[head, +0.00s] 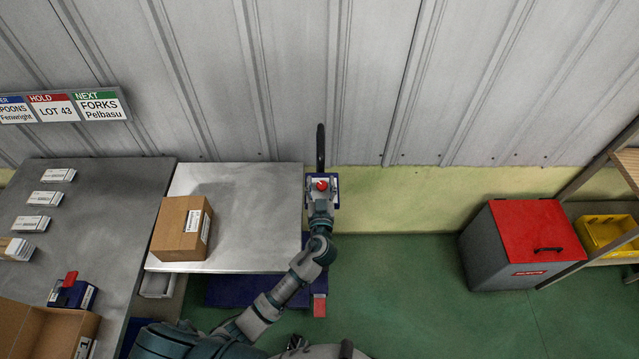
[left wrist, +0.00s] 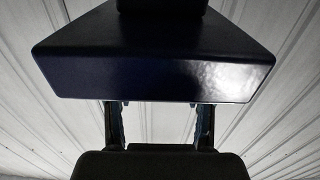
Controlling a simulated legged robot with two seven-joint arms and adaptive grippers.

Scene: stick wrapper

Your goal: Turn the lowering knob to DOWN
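The red lowering knob (head: 321,185) sits on a small dark blue box (head: 334,190) at the right edge of the metal-topped lift table (head: 250,185). A black upright handle (head: 321,145) rises behind it. My left gripper (head: 320,203) is right at the near side of the box, close below the knob. In the left wrist view the dark blue box (left wrist: 150,65) fills the upper middle. The left gripper's two fingers (left wrist: 160,120) stand apart there, and their tips are hidden by the box. The knob's marking cannot be read. My right gripper is not in view.
A cardboard box (head: 180,230) stands on the lift table. A red pedal (head: 319,306) is near the floor. A grey workbench (head: 110,220) with labels and an open carton (head: 35,335) is at left. A grey bin with a red lid (head: 535,232) stands right; green floor between is clear.

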